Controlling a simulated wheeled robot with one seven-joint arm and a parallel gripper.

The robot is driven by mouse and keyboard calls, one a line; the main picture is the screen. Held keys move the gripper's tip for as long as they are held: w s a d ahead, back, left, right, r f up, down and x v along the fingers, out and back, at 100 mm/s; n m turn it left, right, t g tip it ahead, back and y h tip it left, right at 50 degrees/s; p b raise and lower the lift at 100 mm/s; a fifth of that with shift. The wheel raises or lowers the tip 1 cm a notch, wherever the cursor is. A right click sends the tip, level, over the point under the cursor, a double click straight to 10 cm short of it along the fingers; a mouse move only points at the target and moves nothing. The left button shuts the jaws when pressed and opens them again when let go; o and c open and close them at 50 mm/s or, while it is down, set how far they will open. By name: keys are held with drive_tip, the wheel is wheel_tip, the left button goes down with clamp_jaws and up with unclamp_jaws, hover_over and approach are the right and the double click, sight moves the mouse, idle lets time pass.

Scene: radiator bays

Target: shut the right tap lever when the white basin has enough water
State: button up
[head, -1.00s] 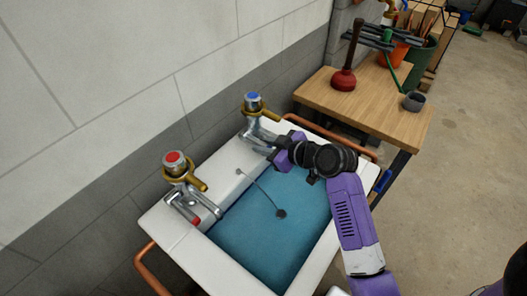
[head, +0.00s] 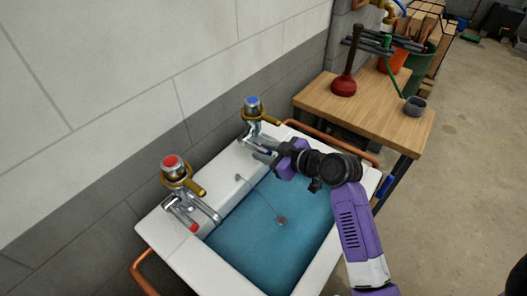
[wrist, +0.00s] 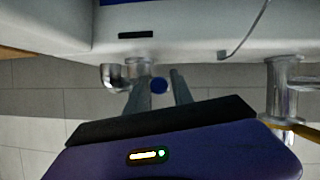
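The right tap (head: 252,108) has a blue cap, a gold collar and a chrome body at the basin's back rim. My gripper (head: 260,148) is at its lower front. In the wrist view its two fingers (wrist: 160,88) are apart, with a round blue lever tip (wrist: 159,86) showing between them; I cannot tell whether they touch it. The rest of the right lever is hidden. The white basin (head: 168,232) holds blue water (head: 255,240) over much of its inside; its exact level is hard to judge. No stream is clearly visible.
The left tap (head: 176,172), red-capped with a red-tipped lever, stands along the same rim. A chained plug (head: 281,220) shows in the basin. Copper rails (head: 145,275) flank it. A wooden table (head: 375,112) with a plunger (head: 344,84) and grey cup (head: 414,105) stands beyond.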

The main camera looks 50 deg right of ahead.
drive_tip(key=v, duration=0.7)
drive_tip(key=shift+s, duration=0.15)
idle(0.3)
drive_tip(key=shift+d+r, duration=0.1)
drive_tip(key=shift+r, duration=0.1)
drive_tip(key=d+r+m+t+h, duration=0.1)
drive_tip(key=d+r+m+h, duration=0.3)
drive_tip(key=m, duration=0.1)
drive_tip(key=s+a+f+n+y, duration=0.1)
drive_tip(key=s+a, duration=0.6)
drive_tip(key=a, duration=0.1)
drive_tip(key=s+a+f+n+y, duration=0.1)
drive_tip(key=s+a+y, duration=0.1)
drive_tip(key=s+a, duration=0.6)
drive_tip(key=s+a+f+n+y, duration=0.1)
drive_tip(key=s+a+y, duration=0.1)
drive_tip(key=s+a, duration=0.6)
drive_tip(key=shift+s+a+f+t, duration=0.1)
drive_tip(key=shift+a+t, duration=0.1)
drive_tip(key=shift+a, duration=0.4)
drive_tip(key=shift+s+a+t, duration=0.15)
drive_tip(key=shift+a+t, duration=0.05)
drive_tip(key=shift+a, duration=0.35)
